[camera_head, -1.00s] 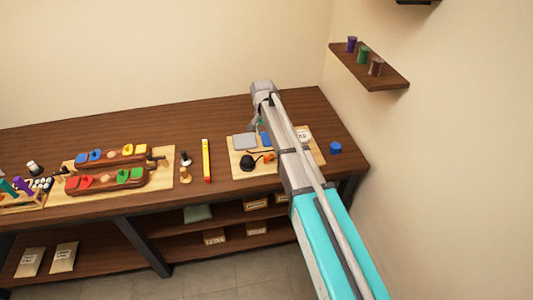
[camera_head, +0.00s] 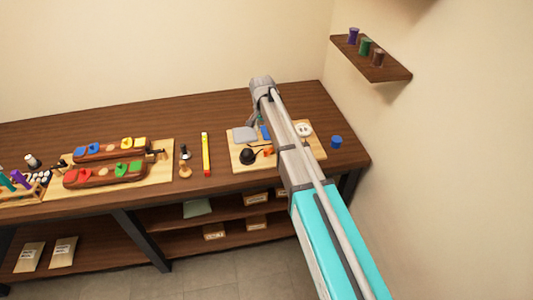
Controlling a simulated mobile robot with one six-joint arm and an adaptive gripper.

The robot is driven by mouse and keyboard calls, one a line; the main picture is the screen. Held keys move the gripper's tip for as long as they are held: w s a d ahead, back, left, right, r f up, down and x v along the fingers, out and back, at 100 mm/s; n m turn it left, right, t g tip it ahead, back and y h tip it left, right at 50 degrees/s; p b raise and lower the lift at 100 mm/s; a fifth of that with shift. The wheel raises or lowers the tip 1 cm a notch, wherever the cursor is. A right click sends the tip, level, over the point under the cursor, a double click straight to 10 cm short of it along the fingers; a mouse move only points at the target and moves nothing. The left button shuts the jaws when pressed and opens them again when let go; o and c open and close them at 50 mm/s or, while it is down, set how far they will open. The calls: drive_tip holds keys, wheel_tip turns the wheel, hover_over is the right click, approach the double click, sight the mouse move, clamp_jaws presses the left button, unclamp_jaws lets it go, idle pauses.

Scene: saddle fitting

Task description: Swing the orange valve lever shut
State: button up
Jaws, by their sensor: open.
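The orange valve lever (camera_head: 268,152) is a small orange shape on the light wooden board (camera_head: 240,165) at the right of the bench. It lies just left of my arm, which hides part of the board. A black round part (camera_head: 247,156) sits left of the lever. My gripper (camera_head: 255,122) points down over the back of the board, behind the lever in the picture. It is small and partly hidden by my wrist, and I see nothing held in it.
A grey block (camera_head: 244,134), a blue piece (camera_head: 265,132) and a white socket-like part (camera_head: 303,130) are on the same board. A blue cylinder (camera_head: 336,142) stands to its right. A yellow level (camera_head: 206,154) lies left. A wall shelf (camera_head: 371,60) holds small spools.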

sight(266, 150)
drive_tip(key=shift+s+d+f+b, duration=0.1)
drive_tip(key=shift+d+f+b, duration=0.05)
drive_tip(key=shift+f+b, duration=2.7)
drive_tip(key=shift+d+f+b, duration=0.1)
drive_tip(key=shift+f+b, duration=2.6)
drive_tip(key=shift+f, duration=0.25)
drive_tip(key=shift+c, duration=0.2)
clamp_jaws()
